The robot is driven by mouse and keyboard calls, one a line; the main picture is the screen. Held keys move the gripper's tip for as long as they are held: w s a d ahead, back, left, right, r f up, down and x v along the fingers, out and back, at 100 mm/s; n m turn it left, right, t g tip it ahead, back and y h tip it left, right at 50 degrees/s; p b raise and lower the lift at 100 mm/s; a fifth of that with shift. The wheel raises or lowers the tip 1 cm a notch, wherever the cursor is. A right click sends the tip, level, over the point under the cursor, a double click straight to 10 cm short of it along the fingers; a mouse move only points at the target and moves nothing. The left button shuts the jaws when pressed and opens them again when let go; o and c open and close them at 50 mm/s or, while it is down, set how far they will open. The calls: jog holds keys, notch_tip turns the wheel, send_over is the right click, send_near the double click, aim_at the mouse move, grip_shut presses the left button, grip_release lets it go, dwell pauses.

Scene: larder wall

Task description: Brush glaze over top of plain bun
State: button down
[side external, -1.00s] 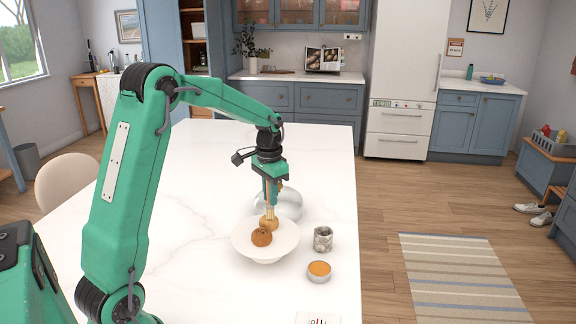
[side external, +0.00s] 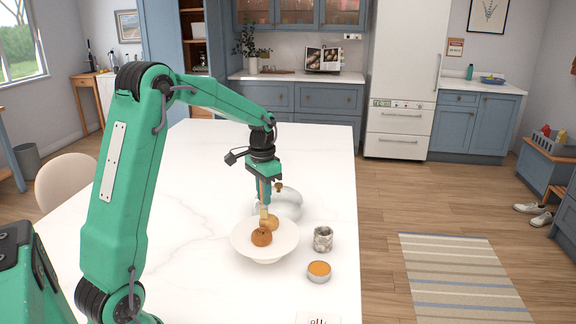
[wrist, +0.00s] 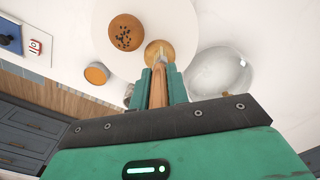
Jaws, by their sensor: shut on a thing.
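The plain bun (side external: 272,223) sits at the back of the white footed plate (side external: 284,246), beside a darker bun (side external: 261,237). In the wrist view the darker bun (wrist: 126,32) shows dark specks, and the plain bun (wrist: 152,48) is smooth and golden. My gripper (side external: 264,190) is shut on the wooden handle of a brush (wrist: 159,88) pointing down. The bristles (side external: 264,213) overlap the plain bun's left upper part in the side view; I cannot tell whether they touch. A small dish of orange glaze (side external: 319,269) stands right of the plate.
A clear glass dome (side external: 290,203) stands close behind the plate, near my gripper. A marbled cup (side external: 323,238) stands to the plate's right. The white table (side external: 180,225) is clear left of the plate.

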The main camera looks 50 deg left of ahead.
jog(key=shift+w+d, duration=0.7)
jog(key=shift+d, duration=0.1)
jog(key=shift+s+a, duration=0.1)
jog(key=shift+s+a+f, duration=0.1)
jog(key=shift+s+a, duration=0.55)
jog(key=shift+a, duration=0.05)
jog(key=shift+w+d, duration=0.75)
jog(key=shift+d, duration=0.1)
